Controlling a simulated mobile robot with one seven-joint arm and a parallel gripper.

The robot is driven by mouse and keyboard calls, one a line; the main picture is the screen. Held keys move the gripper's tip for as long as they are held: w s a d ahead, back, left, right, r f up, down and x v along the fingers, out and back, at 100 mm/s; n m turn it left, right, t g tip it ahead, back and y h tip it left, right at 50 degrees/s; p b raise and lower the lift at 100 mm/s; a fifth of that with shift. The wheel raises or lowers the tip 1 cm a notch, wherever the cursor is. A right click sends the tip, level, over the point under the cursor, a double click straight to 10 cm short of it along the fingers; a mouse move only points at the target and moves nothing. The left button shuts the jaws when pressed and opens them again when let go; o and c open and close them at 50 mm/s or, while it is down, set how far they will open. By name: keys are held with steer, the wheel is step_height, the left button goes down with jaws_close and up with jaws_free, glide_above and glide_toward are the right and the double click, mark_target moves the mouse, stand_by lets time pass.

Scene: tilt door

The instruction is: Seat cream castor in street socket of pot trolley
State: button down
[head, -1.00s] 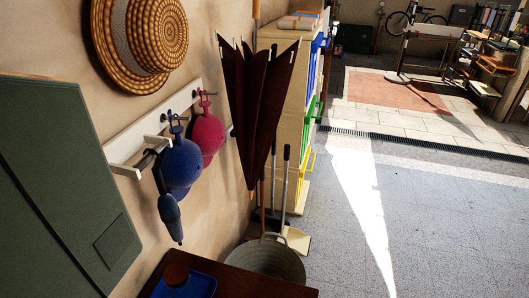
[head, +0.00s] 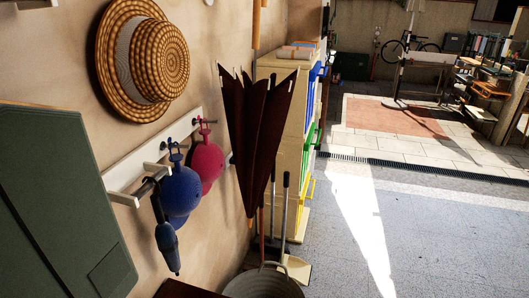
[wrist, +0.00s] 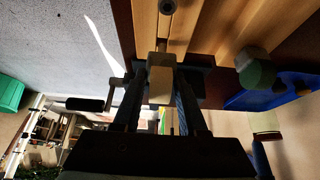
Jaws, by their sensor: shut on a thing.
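In the wrist view my gripper (wrist: 161,78) is shut on a cream block-like piece (wrist: 160,88), which looks like the cream castor. Its wheel and stem are hard to make out. A slatted wooden piece (wrist: 220,22), which appears to be the pot trolley, lies just beyond the fingertips. A round grey fitting (wrist: 167,6) sits on its slats, apart from the held piece. I cannot tell whether it is the street socket. My gripper is not in the head view.
A blue tray (wrist: 285,93) and a green-and-beige round object (wrist: 256,70) are close on the right in the wrist view. A dark crank-like handle (wrist: 92,103) is at left. The head view shows a bucket (head: 262,284), furled umbrella (head: 258,130) and open floor (head: 440,235).

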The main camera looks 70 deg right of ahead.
steer(key=shift+f+b, duration=0.95)
steer(key=shift+f, duration=0.45)
steer(key=shift+c, duration=1.9)
jaws_free()
steer(key=shift+r, duration=0.1)
steer(key=v, duration=1.3)
